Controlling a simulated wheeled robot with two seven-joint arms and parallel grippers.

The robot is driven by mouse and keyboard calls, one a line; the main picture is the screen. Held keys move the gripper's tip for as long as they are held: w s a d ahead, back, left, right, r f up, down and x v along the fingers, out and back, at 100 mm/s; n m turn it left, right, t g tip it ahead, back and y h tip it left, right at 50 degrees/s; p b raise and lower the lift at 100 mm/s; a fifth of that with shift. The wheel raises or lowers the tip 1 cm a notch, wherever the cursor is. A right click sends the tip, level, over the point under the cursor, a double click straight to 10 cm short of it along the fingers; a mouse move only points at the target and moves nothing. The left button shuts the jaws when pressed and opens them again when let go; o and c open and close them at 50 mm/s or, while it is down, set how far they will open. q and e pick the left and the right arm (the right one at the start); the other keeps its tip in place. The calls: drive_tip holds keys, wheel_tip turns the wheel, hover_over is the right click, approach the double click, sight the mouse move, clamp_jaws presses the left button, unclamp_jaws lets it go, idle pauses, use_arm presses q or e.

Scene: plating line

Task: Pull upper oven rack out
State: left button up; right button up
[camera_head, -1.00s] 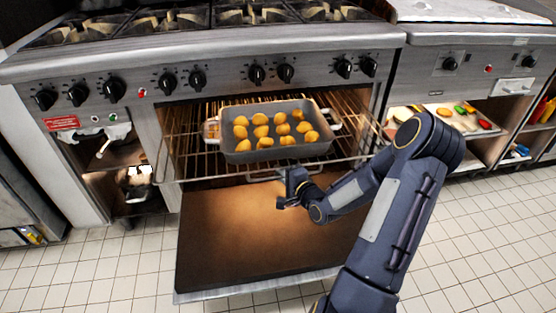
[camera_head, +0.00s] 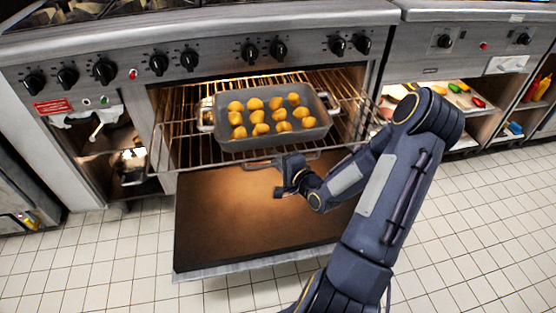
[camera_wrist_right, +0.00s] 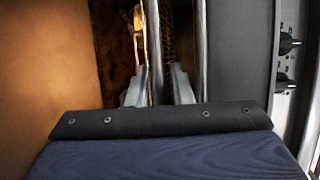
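The upper oven rack (camera_head: 190,151) is a wire rack that sticks partly out of the open oven, above the lowered door. A grey roasting pan (camera_head: 275,141) with several golden potatoes (camera_head: 258,116) sits on it. My right gripper (camera_head: 284,168) is at the middle of the rack's front edge. In the right wrist view the two fingertips (camera_wrist_right: 160,85) stand on either side of a metal bar of the rack (camera_wrist_right: 153,40), closed around it. The exact contact is hard to see. My left gripper is not in view.
The lowered oven door (camera_head: 240,215) lies flat below the rack. Control knobs (camera_head: 249,52) line the panel above the opening. A shelf with colourful food (camera_head: 463,95) is at the right. Tiled floor (camera_head: 470,220) is clear in front and to the right.

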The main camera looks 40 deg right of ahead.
drive_tip(key=p+v, duration=0.2)
drive_tip(key=v, duration=0.5)
drive_tip(key=shift+s, duration=0.45)
drive_tip(key=shift+w+r, duration=0.1)
